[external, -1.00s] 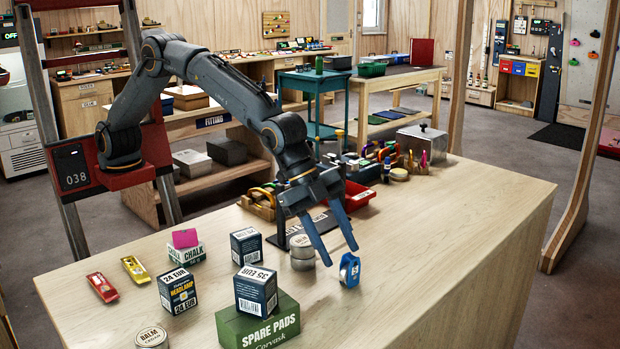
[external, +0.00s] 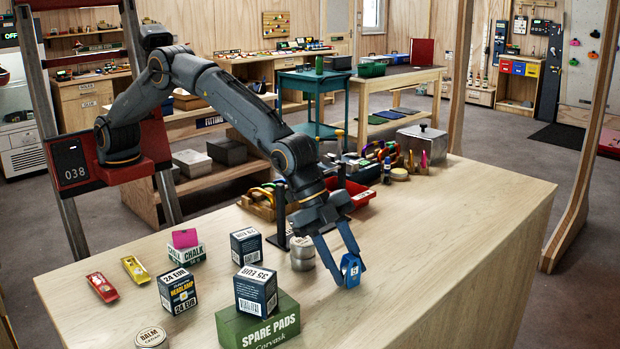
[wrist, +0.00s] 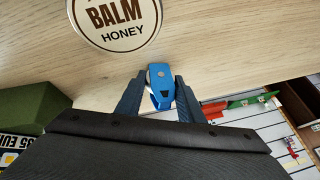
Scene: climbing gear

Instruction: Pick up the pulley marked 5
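A blue pulley (external: 350,268) stands upright on the pale wooden bench. A small light mark on its side looks like a 5 but is too small to read surely. My gripper (external: 351,277) points down with one finger on each side of the pulley. In the wrist view the blue pulley (wrist: 161,88) sits between the two fingertips, with little gap on either side. The fingers still look spread about as wide as before, so the gripper appears open around it. Contact cannot be made out. The pulley still rests on the bench.
Stacked balm tins (external: 302,253) stand close left of the gripper; the upper tin (wrist: 118,20) reads HONEY. A dark box (external: 256,289) sits on a green SPARE PADS box (external: 258,322) nearer the front. The bench right of the pulley is clear.

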